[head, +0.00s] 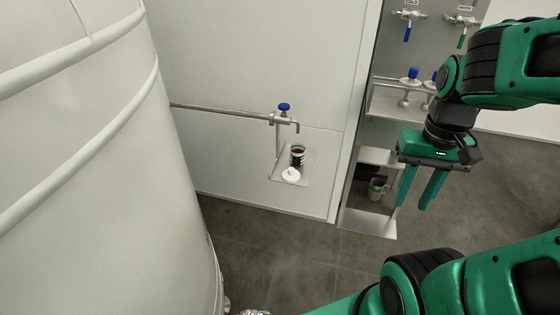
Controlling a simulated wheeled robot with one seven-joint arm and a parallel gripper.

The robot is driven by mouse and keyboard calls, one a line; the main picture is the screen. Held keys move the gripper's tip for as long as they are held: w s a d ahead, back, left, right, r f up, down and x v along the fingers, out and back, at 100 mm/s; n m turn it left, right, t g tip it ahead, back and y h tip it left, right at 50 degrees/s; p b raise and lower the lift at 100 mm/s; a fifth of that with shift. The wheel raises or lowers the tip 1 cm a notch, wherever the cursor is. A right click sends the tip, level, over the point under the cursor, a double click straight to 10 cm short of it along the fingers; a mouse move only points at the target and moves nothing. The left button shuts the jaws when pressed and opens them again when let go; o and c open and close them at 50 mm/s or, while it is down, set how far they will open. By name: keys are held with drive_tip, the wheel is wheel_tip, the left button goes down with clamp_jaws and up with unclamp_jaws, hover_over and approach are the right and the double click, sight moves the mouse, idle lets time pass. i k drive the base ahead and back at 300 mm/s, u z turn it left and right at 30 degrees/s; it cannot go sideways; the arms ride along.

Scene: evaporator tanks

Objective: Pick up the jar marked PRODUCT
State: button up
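A small jar with dark contents and a pale band (297,155) stands upright on a small metal shelf (310,176) below a tap, near the picture's middle. Its marking is too small to read. A round white lid-like disc (291,175) lies in front of it on the shelf. My gripper (413,206) hangs at the right, fingers pointing down and apart. It is open and empty, well to the right of the jar and not touching it.
A large pale tank (100,170) fills the left. A pipe with a blue-handled tap (284,108) runs above the shelf. A metal cabinet (368,222) at the right holds a greenish cup-like vessel (377,189). Blue and green-handled taps are above. Grey floor (290,250) shows in front.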

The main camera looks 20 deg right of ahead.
sight(297, 155)
drive_tip(key=u, duration=1.6)
drive_tip(key=k, duration=1.75)
drive_tip(key=z, duration=1.55)
drive_tip(key=i, duration=1.05)
drive_tip(key=u, duration=0.05)
